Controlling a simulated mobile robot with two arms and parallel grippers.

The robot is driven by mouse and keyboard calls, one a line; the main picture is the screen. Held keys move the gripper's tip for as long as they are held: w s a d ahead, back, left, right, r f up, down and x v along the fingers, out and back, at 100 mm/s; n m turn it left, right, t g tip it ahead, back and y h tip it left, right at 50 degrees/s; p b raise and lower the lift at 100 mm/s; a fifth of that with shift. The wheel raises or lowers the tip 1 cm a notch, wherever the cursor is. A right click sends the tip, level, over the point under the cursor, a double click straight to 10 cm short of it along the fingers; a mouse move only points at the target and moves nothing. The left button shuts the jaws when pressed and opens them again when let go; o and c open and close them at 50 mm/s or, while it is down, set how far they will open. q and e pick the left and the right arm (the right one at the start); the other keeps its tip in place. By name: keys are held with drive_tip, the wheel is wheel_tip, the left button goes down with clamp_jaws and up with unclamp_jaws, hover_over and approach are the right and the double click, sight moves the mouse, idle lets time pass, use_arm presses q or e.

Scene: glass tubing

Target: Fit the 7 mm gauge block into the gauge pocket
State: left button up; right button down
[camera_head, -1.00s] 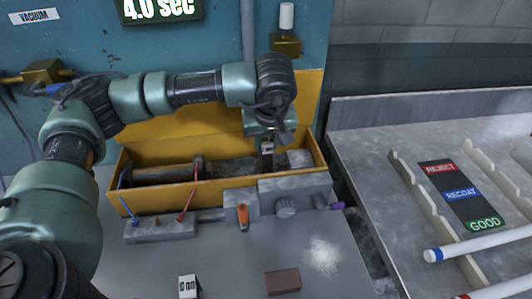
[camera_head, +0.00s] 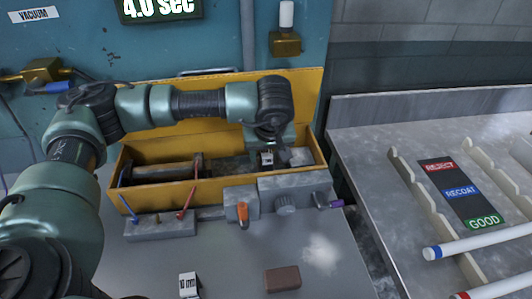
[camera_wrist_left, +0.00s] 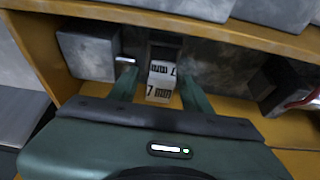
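The 7 mm gauge block (camera_wrist_left: 161,84) carries white labels that read 7 mm. It sits between the two fingers of my left gripper (camera_wrist_left: 158,85) in the left wrist view. In the head view the block (camera_head: 266,158) is low inside the yellow trough, under my left gripper (camera_head: 275,157). The fingers look closed about its sides, though a narrow gap seems to show on its left. A dark narrow recess lies just beyond the block in the wrist view; I cannot tell whether the block is seated in it. My right gripper is out of view.
The yellow trough (camera_head: 150,198) has raised walls around the block. A grey block (camera_wrist_left: 88,52) stands close to the left finger. A 10 mm block (camera_head: 188,285) and a brown block (camera_head: 283,279) lie on the front table. A rack with white tubes (camera_head: 480,244) stands right.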

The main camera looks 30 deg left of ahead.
use_arm(q)
drive_tip(key=shift+r, duration=0.3)
drive_tip(key=b+v, duration=0.1)
drive_tip(key=v, duration=1)
drive_tip(key=shift+s+r, duration=0.15)
drive_tip(key=shift+r, duration=0.15)
drive_tip(key=shift+d, duration=0.15)
